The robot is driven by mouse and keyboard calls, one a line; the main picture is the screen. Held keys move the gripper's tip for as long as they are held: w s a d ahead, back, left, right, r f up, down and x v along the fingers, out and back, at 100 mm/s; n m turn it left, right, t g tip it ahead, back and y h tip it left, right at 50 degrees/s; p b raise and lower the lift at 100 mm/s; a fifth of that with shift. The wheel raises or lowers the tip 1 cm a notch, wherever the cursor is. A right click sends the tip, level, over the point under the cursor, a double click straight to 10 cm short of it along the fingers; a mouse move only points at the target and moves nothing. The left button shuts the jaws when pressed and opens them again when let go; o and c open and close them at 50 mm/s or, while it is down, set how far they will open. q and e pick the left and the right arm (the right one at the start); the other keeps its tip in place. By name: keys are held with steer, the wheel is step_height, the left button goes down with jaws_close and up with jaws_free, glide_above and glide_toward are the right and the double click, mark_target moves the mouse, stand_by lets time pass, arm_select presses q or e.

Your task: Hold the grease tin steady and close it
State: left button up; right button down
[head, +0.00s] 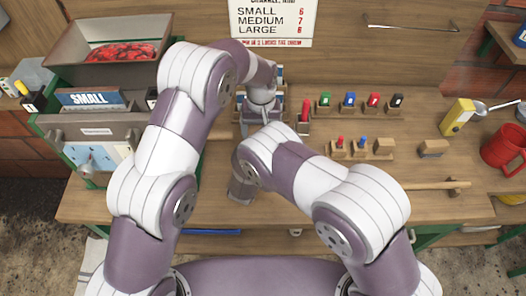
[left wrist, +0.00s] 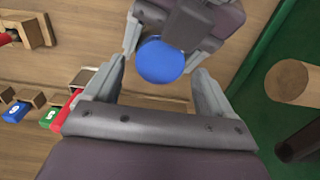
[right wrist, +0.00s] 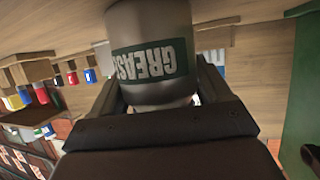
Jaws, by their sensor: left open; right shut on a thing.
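The grease tin (right wrist: 155,62) is a pale grey tin with a green GREASE label, seen upside down in the right wrist view. My right gripper (right wrist: 154,78) is shut on its body, one finger on each side. In the left wrist view a round blue lid (left wrist: 161,60) shows between the fingers of my left gripper (left wrist: 165,75). Those fingers are open, with gaps beside the lid. I cannot tell whether the lid is fully seated on the tin. In the head view my arms hide most of the tin and lid.
A wooden bench holds small blocks with coloured tags (head: 350,99) and pegs at the right. A red mug (head: 505,148) and yellow box (head: 457,118) stand far right. A metal tray (head: 70,50) with red contents is at the left. The front right bench is mostly clear.

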arm_select(q)
steer(key=shift+f, duration=0.85)
steer(key=c, duration=1.1)
steer(key=m, duration=0.8)
steer(key=o, duration=1.2)
steer(key=shift+r, duration=2.3)
